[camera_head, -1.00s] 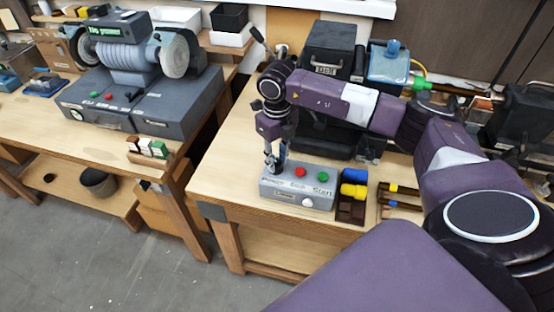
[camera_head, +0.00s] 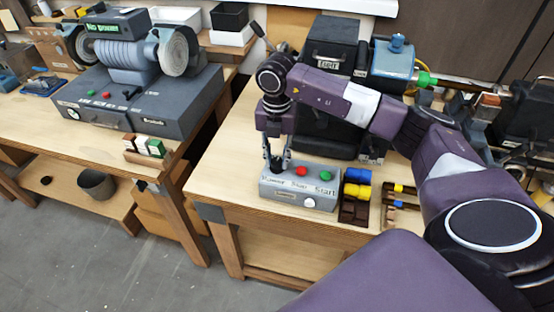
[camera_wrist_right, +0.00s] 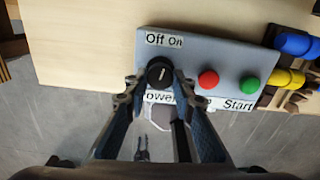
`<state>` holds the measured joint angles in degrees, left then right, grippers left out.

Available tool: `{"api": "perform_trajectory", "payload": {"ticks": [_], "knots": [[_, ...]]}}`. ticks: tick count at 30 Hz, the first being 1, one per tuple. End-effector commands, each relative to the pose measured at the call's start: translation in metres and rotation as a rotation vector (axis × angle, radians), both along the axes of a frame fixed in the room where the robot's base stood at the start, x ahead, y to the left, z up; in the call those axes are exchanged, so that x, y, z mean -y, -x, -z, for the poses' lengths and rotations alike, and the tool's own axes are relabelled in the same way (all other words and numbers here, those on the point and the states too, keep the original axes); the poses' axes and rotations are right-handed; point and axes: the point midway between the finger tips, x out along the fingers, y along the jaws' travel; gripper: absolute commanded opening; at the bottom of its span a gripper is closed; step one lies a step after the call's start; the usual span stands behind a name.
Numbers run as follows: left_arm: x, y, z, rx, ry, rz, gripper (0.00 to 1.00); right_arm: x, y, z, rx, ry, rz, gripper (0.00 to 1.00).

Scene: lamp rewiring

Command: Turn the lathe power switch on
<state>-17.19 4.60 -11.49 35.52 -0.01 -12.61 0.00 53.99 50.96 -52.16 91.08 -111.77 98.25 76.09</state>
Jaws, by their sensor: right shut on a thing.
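The grey lathe control box (camera_head: 300,198) stands near the front edge of the right bench. Its power switch is a round black knob (camera_wrist_right: 159,71) with a pale pointer line, below an "Off On" label (camera_wrist_right: 164,41). The pointer stands close to upright in the wrist view; I cannot tell its exact setting. My right gripper (camera_head: 277,166) points down at the box's left end. It also shows in the wrist view (camera_wrist_right: 159,88), shut on the knob with a finger on either side. In the head view the fingers partly hide the knob. My left gripper is not in view.
A red button (camera_wrist_right: 208,79) and a green button (camera_wrist_right: 249,86) sit beside the knob on the box. The lathe (camera_head: 340,92) is behind my arm. A grinder (camera_head: 140,60) stands on the left bench.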

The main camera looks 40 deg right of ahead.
Motion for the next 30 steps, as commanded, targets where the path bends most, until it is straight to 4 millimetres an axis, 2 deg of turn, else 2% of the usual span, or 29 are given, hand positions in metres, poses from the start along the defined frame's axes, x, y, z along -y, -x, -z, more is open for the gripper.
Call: {"api": "perform_trajectory", "payload": {"ticks": [15,21,30], "knots": [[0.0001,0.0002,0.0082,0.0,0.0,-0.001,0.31,0.0,-0.0021,-0.0009,0.004,0.001,0.44,0.0],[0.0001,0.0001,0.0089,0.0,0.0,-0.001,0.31,-0.0001,-0.0025,-0.0012,0.005,0.0,0.546,0.0],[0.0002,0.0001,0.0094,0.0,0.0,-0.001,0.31,0.0001,-0.0028,-0.0016,0.005,0.0,0.615,0.0]]}}
